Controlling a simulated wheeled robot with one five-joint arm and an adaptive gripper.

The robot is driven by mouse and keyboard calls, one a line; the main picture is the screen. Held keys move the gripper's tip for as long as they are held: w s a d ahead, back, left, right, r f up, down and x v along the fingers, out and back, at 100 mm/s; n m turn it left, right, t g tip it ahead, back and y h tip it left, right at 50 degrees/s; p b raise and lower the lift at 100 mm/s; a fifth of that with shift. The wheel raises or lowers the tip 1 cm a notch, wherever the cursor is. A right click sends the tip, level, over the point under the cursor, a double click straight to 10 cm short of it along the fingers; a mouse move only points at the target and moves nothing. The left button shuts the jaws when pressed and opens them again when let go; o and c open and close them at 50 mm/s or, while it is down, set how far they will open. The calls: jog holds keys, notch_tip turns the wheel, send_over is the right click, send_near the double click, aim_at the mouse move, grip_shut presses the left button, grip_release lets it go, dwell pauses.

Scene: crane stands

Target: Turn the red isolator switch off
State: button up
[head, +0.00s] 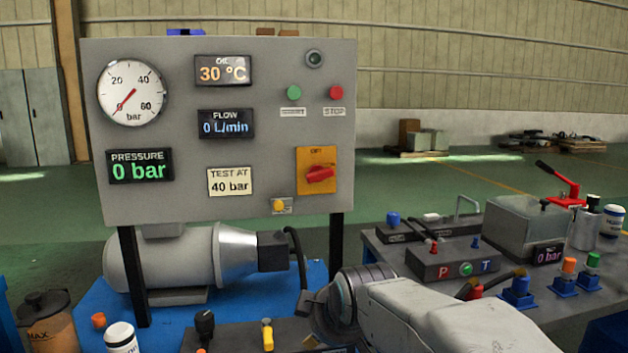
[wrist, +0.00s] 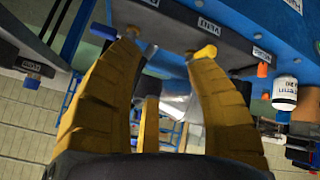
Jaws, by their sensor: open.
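The red isolator switch (head: 319,175) sits on a yellow plate (head: 316,155) at the lower right of the grey panel. Its red handle lies close to horizontal, tilted up slightly to the right, and "OFF" is marked above it. The isolator switch cannot be made out in the wrist view. In the head view my arm reaches in from the lower right, below the panel and well apart from the switch; the fingertips are not clear there.
A yellow-topped lever (head: 267,335) stands on the bench front; its yellow end (wrist: 207,52) appears near the right fingertip. The panel (head: 225,200) also carries a green button (head: 294,92), a red button (head: 336,92) and a yellow knob (head: 278,205). A valve block (head: 440,262) stands right.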

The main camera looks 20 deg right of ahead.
jog(key=w+d+r+n+t+h, duration=0.1)
jog(key=w+d+r+n+t, duration=0.15)
jog(key=w+r, duration=0.3)
jog(key=w+d+r+n+t, duration=0.1)
jog(key=w+r+n+t, duration=0.25)
jog(key=r, duration=0.25)
jog(key=n+t+h+b, duration=0.1)
jog(key=n+t, duration=0.2)
jog(key=n, duration=0.4)
send_near(317, 176)
jog(key=w, duration=0.4)
jog(key=shift+w+d+f+b, duration=0.1)
jog(key=shift+w+d+b, duration=0.15)
jog(key=shift+w+b, duration=0.35)
jog(key=shift+w+d+f+b, duration=0.1)
jog(key=shift+w+d+b, duration=0.2)
jog(key=shift+w, duration=0.55)
jog(key=shift+w+d+b, duration=0.2)
jog(key=shift+w+b, duration=0.25)
jog(key=shift+w, duration=0.3)
jog(key=shift+w+d+r, duration=0.1)
jog(key=shift+w+d, duration=0.05)
jog(key=shift+w, duration=0.45)
jog(key=shift+w+d+r, duration=0.1)
jog(key=shift+w, duration=0.5)
jog(key=shift+o, duration=0.3)
jog(key=shift+f, duration=0.1)
grip_shut()
